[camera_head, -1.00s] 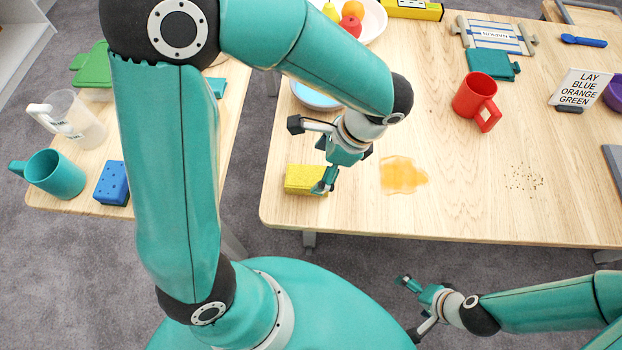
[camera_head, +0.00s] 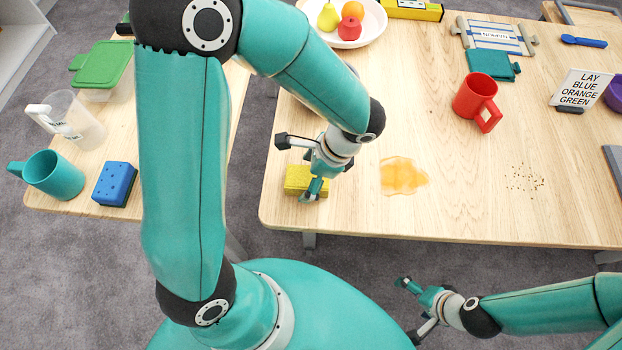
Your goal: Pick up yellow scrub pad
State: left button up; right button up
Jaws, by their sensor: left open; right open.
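The yellow scrub pad (camera_head: 294,184) lies flat on the wooden table near its front left corner. My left gripper (camera_head: 293,170) is open, above the pad in the picture. One finger reaches over the pad's right part and hides some of it; the other finger points left, past the pad's far side. I cannot tell whether the fingers touch the pad. My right gripper (camera_head: 410,308) is open and empty, low in front of the table's front edge.
An orange spill (camera_head: 403,176) lies right of the pad, with crumbs (camera_head: 525,178) further right. A red mug (camera_head: 476,101) stands behind them. A fruit plate (camera_head: 372,28) is at the back. A blue sponge (camera_head: 115,184) and a teal mug (camera_head: 54,175) are on the left table.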

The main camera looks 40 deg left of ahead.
aim_at(308, 176)
pick_arm(q)
jog(key=shift+f, duration=0.2)
dwell(0.5)
jog(key=c, duration=1.1)
jog(key=shift+c, duration=0.2)
jog(key=shift+r, duration=0.15)
jog(key=shift+r, duration=0.25)
notch_tip(308, 176, up, 20)
jog(key=p, duration=0.2)
jog(key=shift+f, duration=0.15)
